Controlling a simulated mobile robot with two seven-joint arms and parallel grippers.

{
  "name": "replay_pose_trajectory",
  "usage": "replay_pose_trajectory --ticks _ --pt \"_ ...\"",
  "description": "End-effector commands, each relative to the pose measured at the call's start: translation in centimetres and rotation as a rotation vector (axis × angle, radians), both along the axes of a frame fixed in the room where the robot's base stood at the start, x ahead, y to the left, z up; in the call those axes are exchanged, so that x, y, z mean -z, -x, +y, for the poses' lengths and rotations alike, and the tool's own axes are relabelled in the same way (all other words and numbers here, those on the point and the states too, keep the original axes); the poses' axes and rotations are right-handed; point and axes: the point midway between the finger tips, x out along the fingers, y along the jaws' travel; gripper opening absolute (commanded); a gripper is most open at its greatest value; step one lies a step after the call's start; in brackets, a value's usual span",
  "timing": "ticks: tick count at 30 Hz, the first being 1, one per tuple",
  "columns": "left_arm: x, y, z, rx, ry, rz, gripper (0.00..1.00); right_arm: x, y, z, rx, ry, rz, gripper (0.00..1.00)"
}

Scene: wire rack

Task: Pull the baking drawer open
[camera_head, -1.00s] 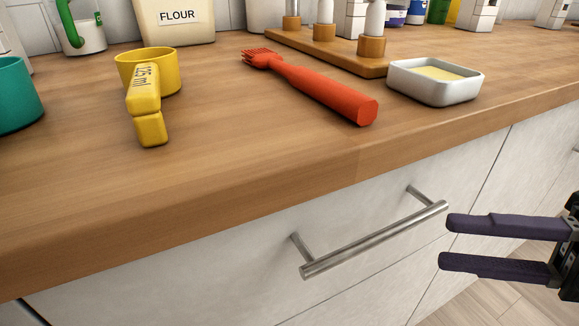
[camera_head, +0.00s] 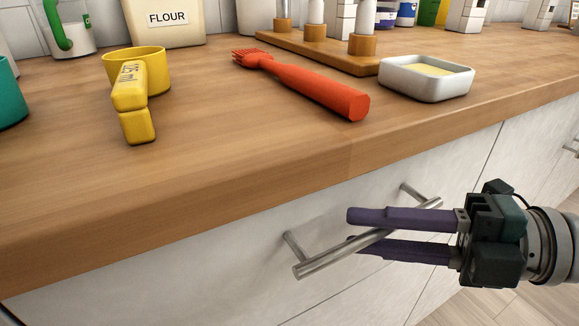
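The drawer front (camera_head: 225,260) is white and sits flush under the wooden counter. Its metal bar handle (camera_head: 325,260) runs slantwise across the front on two posts. My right gripper (camera_head: 352,230) comes in from the right, with its two dark purple fingers apart. The upper finger passes over the bar and the lower finger passes behind it, so the bar lies between them. I see a gap between fingers and bar, and cannot tell whether either touches it. My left gripper is not in view.
On the counter (camera_head: 220,165) stand a yellow measuring cup (camera_head: 150,68), a red brush (camera_head: 310,88), a white dish (camera_head: 427,80) with yellow content, a teal cup (camera_head: 10,95) and a flour canister (camera_head: 165,20). The counter edge overhangs above the handle. Floor shows at lower right.

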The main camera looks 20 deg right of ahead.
Motion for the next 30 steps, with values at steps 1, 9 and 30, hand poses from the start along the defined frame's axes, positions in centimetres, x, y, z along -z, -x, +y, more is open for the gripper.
replay_pose_trajectory --ticks 1,9,30 --pt "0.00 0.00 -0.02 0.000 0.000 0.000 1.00 0.01 0.01 -0.02 0.000 0.000 0.000 0.23" --pt "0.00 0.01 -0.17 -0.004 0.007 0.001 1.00 0.01 0.01 -0.03 0.000 0.000 0.000 0.00" --pt "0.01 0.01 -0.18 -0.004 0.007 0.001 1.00 0.01 0.02 -0.04 0.000 0.000 0.000 0.00"
